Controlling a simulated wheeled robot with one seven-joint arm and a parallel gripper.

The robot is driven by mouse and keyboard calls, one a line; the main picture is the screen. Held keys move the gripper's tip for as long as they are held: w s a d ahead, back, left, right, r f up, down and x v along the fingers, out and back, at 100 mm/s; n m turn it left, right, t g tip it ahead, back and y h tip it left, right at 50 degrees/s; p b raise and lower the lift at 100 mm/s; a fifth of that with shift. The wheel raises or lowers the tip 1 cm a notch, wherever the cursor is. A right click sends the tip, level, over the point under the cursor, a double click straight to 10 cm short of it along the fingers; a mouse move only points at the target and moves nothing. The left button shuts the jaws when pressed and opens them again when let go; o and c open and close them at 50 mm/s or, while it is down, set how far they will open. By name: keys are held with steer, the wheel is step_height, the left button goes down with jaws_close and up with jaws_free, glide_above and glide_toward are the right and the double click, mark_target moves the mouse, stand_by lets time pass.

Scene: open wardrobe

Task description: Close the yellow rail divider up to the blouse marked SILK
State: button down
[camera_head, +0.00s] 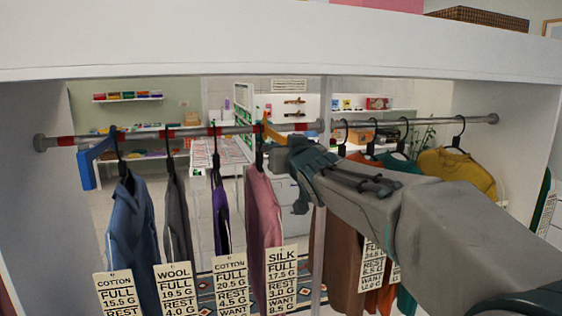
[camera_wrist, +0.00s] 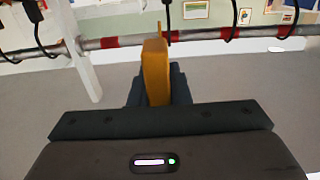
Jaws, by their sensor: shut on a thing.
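The yellow rail divider (camera_head: 273,132) hangs on the rail just right of the hanger of the pink blouse (camera_head: 263,205). The blouse's tag (camera_head: 282,272) reads SILK. The divider and that hanger look very close; I cannot tell whether they touch. My gripper (camera_head: 297,150) reaches in from the right and is shut on the divider. In the wrist view the divider (camera_wrist: 155,72) stands upright between the fingers (camera_wrist: 155,95), below the rail. A dark hanger hook (camera_wrist: 168,12) shows beside its top.
Left of the blouse hang a purple garment (camera_head: 221,215), a grey one (camera_head: 177,215), a blue one (camera_head: 130,225) and a blue divider (camera_head: 88,165). The rail (camera_head: 195,131) has red bands. A post (camera_head: 321,230) stands right of the blouse, with more garments beyond, partly behind my arm.

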steer(key=shift+s+a, duration=0.1)
steer(key=shift+a, duration=0.25)
steer(key=c, duration=1.4)
jaws_free()
steer(key=shift+o, duration=0.2)
steer(key=v, duration=1.3)
steer(key=shift+s+d+p, duration=0.15)
steer(key=shift+s+p, duration=0.2)
steer(key=shift+p, duration=0.1)
steer(key=shift+r, duration=0.1)
